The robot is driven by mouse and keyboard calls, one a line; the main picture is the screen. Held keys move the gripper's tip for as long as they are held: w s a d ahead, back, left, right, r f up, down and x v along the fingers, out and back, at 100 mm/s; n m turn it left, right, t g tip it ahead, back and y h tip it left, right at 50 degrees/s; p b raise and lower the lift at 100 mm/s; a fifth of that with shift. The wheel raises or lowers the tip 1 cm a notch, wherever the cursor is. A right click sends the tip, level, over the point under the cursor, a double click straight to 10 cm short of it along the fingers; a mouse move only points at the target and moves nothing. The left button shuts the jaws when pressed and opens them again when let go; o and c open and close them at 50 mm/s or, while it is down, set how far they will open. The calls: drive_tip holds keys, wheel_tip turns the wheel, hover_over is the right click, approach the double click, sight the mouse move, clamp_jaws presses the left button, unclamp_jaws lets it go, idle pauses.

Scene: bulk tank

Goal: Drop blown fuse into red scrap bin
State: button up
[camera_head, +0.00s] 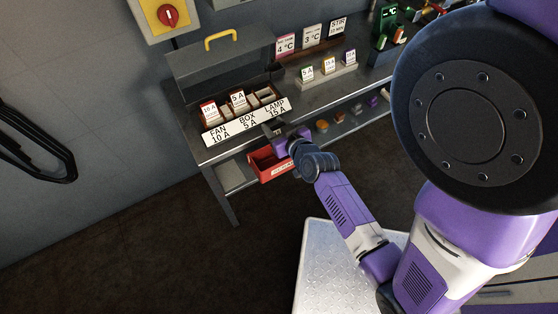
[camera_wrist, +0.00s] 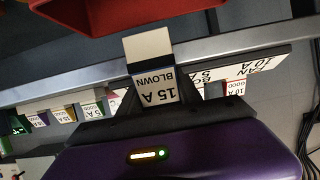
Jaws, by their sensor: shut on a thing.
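The blown fuse (camera_wrist: 153,88) is a pale block with a dark band, marked "15 A BLOWN", in the wrist view. My gripper (camera_wrist: 156,98) is shut on it, and the fuse sticks out beyond the fingers. In the head view my gripper (camera_head: 277,131) is at the bench's front edge, and the fuse is too small to make out there. The red scrap bin (camera_head: 267,168) is below the bench top, just below and left of my gripper in the head view. It also shows at the top of the wrist view (camera_wrist: 130,14), apart from the fuse.
The bench (camera_head: 205,153) carries an open grey fuse box (camera_head: 222,67) with fuses and a label strip (camera_head: 245,122) at its front edge. A rack of labelled fuses (camera_head: 327,76) stands right of it. The lower shelf (camera_head: 233,177) holds small coloured items.

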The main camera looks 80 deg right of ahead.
drive_tip(key=o, duration=1.4)
drive_tip(key=shift+o, duration=0.2)
drive_tip(key=v, duration=0.6)
drive_tip(key=shift+s+a+r, duration=0.1)
drive_tip(key=shift+s+a, duration=0.05)
drive_tip(key=shift+s+a+r, duration=0.35)
drive_tip(key=shift+s+a, duration=0.05)
drive_tip(key=shift+a, duration=0.05)
